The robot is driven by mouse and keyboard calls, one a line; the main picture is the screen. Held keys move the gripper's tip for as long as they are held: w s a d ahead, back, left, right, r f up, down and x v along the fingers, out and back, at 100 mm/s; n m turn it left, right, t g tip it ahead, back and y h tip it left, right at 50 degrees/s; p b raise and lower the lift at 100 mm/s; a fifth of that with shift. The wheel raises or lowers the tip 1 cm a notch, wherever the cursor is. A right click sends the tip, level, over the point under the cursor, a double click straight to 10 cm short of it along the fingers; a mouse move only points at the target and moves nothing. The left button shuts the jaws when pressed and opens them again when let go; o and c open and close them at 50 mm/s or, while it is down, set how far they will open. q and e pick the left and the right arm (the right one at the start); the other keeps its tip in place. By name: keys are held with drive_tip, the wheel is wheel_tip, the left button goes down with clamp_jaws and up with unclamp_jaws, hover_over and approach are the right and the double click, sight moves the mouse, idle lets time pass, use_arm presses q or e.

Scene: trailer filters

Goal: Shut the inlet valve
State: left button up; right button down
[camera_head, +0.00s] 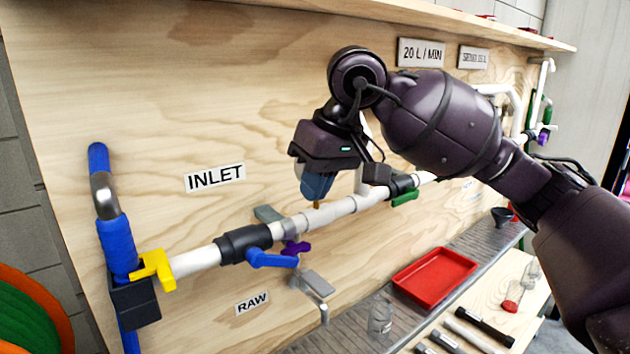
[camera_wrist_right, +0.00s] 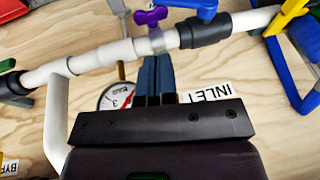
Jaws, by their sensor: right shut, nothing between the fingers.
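The inlet valve is a black body (camera_head: 244,243) in the white pipe below and right of the INLET sign (camera_head: 215,178). Its blue lever (camera_head: 272,260) points right, roughly along the pipe and slightly below it. In the wrist view the black body (camera_wrist_right: 205,31) is right of the fingers, and part of the blue lever (camera_wrist_right: 190,4) shows at the top edge. My right gripper (camera_head: 315,198) is shut and empty above the pipe, to the right of the lever and apart from it. Its blue fingertips (camera_wrist_right: 155,60) reach close to the pipe; contact cannot be told. My left gripper is out of view.
A purple knob (camera_head: 296,248) hangs under the pipe beside the lever. A yellow handle (camera_head: 153,268) and blue hose (camera_head: 117,245) are at the left. A pressure gauge (camera_wrist_right: 117,97) is left of my fingers. A red tray (camera_head: 435,276) stands on the bench below.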

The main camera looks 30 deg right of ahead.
sight(287, 256)
drive_tip(key=x, duration=0.8)
drive_tip(key=shift+s+a+f+b, duration=0.3)
drive_tip(key=shift+a+b, duration=0.1)
drive_tip(key=shift+a+f, duration=0.35)
drive_tip(key=shift+f, duration=0.35)
drive_tip(key=shift+s, duration=0.1)
drive_tip(key=shift+f+y+b, duration=0.3)
drive_tip(key=shift+f+b, duration=0.15)
drive_tip(key=shift+f, duration=0.05)
drive_tip(key=shift+d+f+y+b, duration=0.1)
drive_tip(key=shift+y+b, duration=0.2)
drive_tip(key=shift+y, duration=0.1)
drive_tip(key=shift+r, duration=0.3)
